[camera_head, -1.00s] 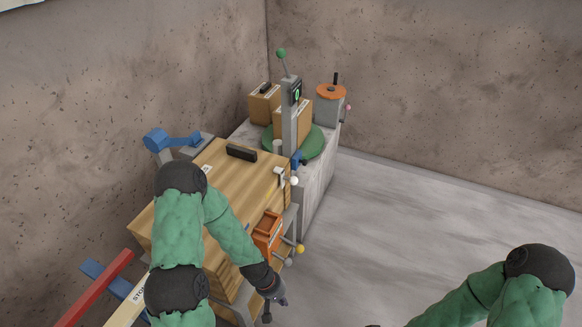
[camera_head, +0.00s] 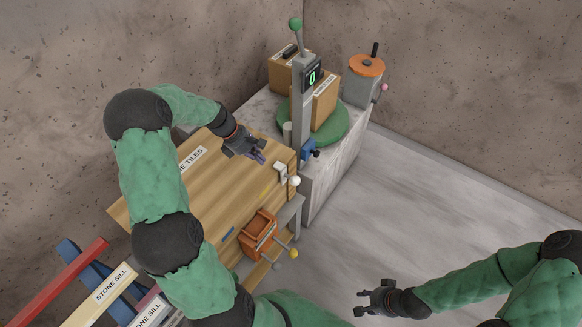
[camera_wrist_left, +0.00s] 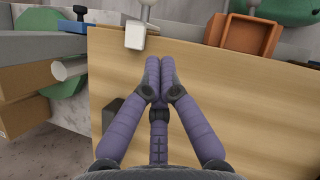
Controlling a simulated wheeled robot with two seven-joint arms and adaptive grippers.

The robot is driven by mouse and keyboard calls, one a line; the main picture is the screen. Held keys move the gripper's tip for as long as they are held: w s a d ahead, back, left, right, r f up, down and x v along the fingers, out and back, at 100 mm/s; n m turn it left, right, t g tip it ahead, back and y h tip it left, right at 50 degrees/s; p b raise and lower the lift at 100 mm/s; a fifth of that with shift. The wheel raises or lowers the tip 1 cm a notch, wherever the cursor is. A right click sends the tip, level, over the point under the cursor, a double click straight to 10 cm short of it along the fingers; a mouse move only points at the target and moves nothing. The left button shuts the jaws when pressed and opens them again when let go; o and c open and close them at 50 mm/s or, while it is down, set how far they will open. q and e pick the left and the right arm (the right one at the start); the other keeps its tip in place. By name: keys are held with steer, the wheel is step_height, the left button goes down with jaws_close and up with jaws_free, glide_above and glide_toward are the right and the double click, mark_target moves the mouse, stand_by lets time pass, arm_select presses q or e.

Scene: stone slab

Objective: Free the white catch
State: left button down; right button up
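The white catch (camera_head: 282,172) is a small pale block with a round white knob, at the right edge of the wooden chest top (camera_head: 205,180). It also shows in the left wrist view (camera_wrist_left: 135,36), at the board's edge just beyond my fingertips. My left gripper (camera_head: 260,157) is over the chest top, left of the catch and apart from it. In the left wrist view its fingertips (camera_wrist_left: 160,62) are together with nothing seen between them. My right gripper (camera_head: 360,300) is over bare floor at lower right, its fingers spread and empty.
An orange box (camera_head: 257,232) with a yellow-knobbed lever is on the chest's front side. Behind stand a grey post with a display (camera_head: 304,90), a green turntable (camera_head: 340,122) with cartons, and an orange-topped grinder (camera_head: 366,66). Stone sills lie lower left. The right floor is clear.

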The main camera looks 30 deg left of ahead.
arm_select(q)
steer(key=shift+s, duration=0.15)
steer(key=w+d+r+b+x, duration=0.1)
steer(key=b+x, duration=0.2)
steer(key=x, duration=1)
steer(key=shift+d+f, duration=0.25)
steer(key=shift+d, duration=0.1)
steer(key=shift+w, duration=0.1)
